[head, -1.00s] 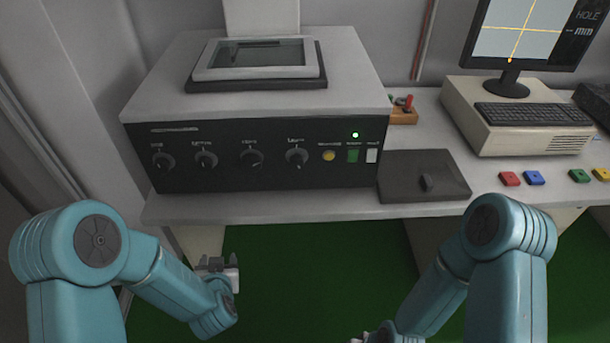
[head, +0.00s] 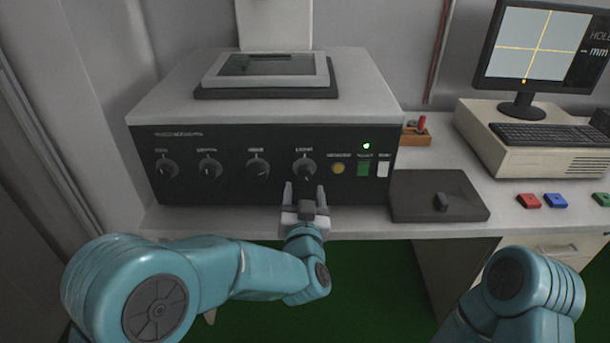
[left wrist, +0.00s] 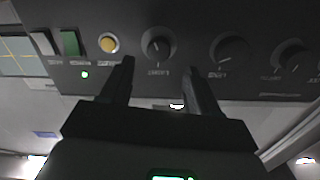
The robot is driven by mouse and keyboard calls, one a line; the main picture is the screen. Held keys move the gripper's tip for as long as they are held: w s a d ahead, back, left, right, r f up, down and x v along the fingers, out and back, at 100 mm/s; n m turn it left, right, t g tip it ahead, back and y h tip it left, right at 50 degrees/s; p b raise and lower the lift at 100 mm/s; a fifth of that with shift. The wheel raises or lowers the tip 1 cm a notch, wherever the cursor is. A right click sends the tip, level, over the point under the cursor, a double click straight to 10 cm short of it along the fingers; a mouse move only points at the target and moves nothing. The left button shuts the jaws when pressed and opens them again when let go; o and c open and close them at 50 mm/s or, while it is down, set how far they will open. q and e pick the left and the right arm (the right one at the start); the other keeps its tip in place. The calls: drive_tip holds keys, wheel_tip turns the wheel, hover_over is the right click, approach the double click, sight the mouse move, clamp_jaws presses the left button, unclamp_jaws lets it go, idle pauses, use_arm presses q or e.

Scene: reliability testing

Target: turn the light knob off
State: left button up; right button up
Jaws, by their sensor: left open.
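The light knob (head: 303,169) is the rightmost round dark knob on the black front panel, under a small white label. In the left wrist view, the light knob (left wrist: 158,45) appears with its label upside down. My left gripper (head: 305,190) is open and empty, in front of and slightly below the knob in the head view. Its fingers (left wrist: 158,68) point at the panel, spread to either side of the knob without visibly gripping it. The knob's exact setting is too small to tell. My right arm is low at the right; its gripper is out of view.
Other knobs (head: 257,168) line the panel to the left. A yellow button (head: 338,169), a green switch (head: 363,169) and a white switch (head: 383,169) sit to the right, below a lit green lamp (head: 366,146). A dark box (head: 420,205) lies right on the desk.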

sight(305, 175)
use_arm(q)
drive_tip(key=w, duration=0.6)
drive_tip(key=shift+w+d, duration=0.1)
drive_tip(key=shift+w, duration=0.2)
drive_tip(key=c, duration=1)
